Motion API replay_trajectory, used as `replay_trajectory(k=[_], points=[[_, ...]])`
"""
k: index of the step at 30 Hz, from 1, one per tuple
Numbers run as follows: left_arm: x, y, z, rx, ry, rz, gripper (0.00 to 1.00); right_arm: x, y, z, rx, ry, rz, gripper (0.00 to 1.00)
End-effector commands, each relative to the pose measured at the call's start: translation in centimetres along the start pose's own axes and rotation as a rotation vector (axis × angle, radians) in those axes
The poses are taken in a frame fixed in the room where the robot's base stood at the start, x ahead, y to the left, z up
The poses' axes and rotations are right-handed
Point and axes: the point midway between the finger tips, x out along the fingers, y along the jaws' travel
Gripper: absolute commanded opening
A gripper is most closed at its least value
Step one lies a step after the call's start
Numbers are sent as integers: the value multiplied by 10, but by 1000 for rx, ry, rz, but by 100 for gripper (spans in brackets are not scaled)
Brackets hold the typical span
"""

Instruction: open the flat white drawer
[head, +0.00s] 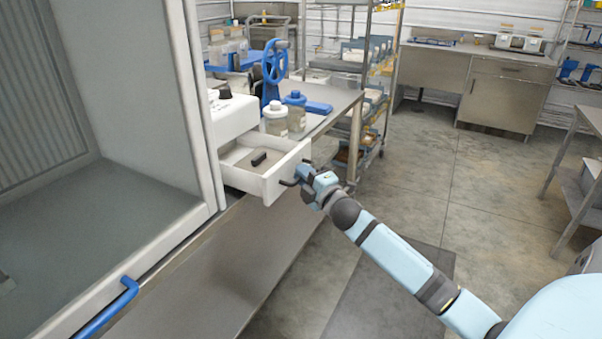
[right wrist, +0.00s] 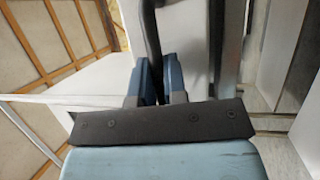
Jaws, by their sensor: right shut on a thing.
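The flat white drawer (head: 264,185) stands pulled out of its white housing (head: 232,116) on the metal bench, so its inside shows. A small dark block (head: 259,159) lies in it. My right gripper (head: 303,178) is at the drawer's front, shut on its dark handle (head: 289,183). In the right wrist view the gripper's blue fingers (right wrist: 160,85) close around the dark handle bar (right wrist: 150,38). My left gripper is not in view.
A large grey cabinet with a blue handle (head: 122,302) stands at the left. White-capped bottles (head: 275,119) and a blue hand wheel device (head: 273,66) stand on the bench behind the drawer.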

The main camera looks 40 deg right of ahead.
Motion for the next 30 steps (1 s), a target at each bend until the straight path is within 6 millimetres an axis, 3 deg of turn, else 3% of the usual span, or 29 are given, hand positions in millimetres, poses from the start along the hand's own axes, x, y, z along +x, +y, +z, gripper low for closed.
replay_trajectory(k=[3, 4, 5, 17, 23, 30], points=[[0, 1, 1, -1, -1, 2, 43, 0, 0, 0, 0, 0, 0, 0], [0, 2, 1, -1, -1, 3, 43, 0, 0, 0, 0, 0, 0, 15], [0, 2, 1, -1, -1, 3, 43, 0, 0, 0, 0, 0, 0, 22], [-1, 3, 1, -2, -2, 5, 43, -7, -1, 0, 0, 0, -2, 23], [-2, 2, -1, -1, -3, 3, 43, -39, -1, -1, 1, 0, -3, 23], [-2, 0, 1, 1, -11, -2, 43, -92, -1, 0, 2, -2, -3, 23]])
